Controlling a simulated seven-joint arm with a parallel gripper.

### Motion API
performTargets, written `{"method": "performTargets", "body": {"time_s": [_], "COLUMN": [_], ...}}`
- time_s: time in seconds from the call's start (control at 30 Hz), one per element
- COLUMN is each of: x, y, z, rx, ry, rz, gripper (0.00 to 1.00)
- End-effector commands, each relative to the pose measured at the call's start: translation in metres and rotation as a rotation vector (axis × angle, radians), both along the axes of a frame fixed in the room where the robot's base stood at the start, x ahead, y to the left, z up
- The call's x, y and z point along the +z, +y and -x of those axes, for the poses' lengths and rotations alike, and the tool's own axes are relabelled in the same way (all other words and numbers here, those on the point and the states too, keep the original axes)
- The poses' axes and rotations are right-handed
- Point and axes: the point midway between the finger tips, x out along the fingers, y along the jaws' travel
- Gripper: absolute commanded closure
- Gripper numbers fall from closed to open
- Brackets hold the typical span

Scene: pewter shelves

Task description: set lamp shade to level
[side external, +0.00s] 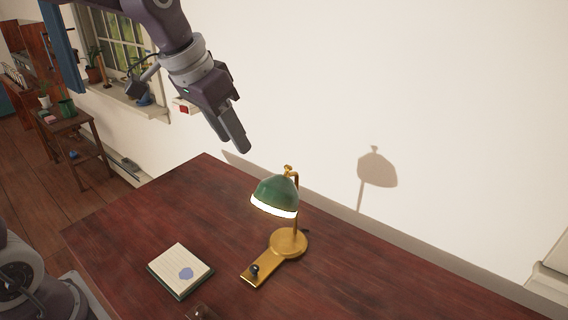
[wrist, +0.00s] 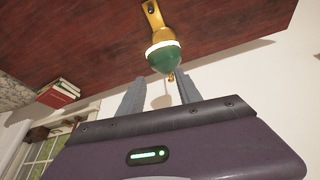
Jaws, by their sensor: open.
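The desk lamp has a green shade (side external: 276,194) with a bright lower rim, on a brass stem and round base (side external: 289,243). The shade looks tilted in the side external view, its lit rim sloping down to the right. A brass plate with a black knob (side external: 254,270) extends from the base. My gripper (side external: 243,146) is above and left of the lamp in the side external view, apart from it. In the wrist view the two fingers (wrist: 160,92) stand apart, with the green shade (wrist: 164,57) beyond them and nothing held.
The lamp stands on a dark red wooden desk (side external: 150,230) against a white wall. A notepad (side external: 181,270) lies left of the lamp. Red books (wrist: 58,93) show at the left of the wrist view. The desk's left part is mostly clear.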

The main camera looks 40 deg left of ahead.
Motion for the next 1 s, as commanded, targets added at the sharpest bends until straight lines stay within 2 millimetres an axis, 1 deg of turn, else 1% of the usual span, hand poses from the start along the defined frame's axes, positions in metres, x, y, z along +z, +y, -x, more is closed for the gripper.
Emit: {"method": "performTargets", "body": {"time_s": [0.03,0.1,0.2,0.23,0.3,0.37,0.6,0.7,0.8,1.0], "x": [-0.015,-0.033,-0.053,-0.057,-0.064,-0.071,-0.113,-0.124,-0.128,-0.129], "y": [0.002,0.004,0.008,0.009,0.009,0.008,-0.002,-0.004,-0.006,-0.006], "z": [-0.034,-0.071,-0.106,-0.112,-0.121,-0.126,-0.14,-0.145,-0.147,-0.147], "rx": [-0.015,-0.035,-0.048,-0.05,-0.054,-0.054,-0.055,-0.054,-0.054,-0.053], "ry": [0.019,0.027,0.028,0.028,0.027,0.027,0.03,0.028,0.026,0.025], "rz": [0.028,0.068,0.11,0.119,0.132,0.136,0.134,0.134,0.135,0.134], "gripper": [0.59,0.59,0.59,0.59,0.59,0.59,0.59,0.59,0.59,0.59]}}
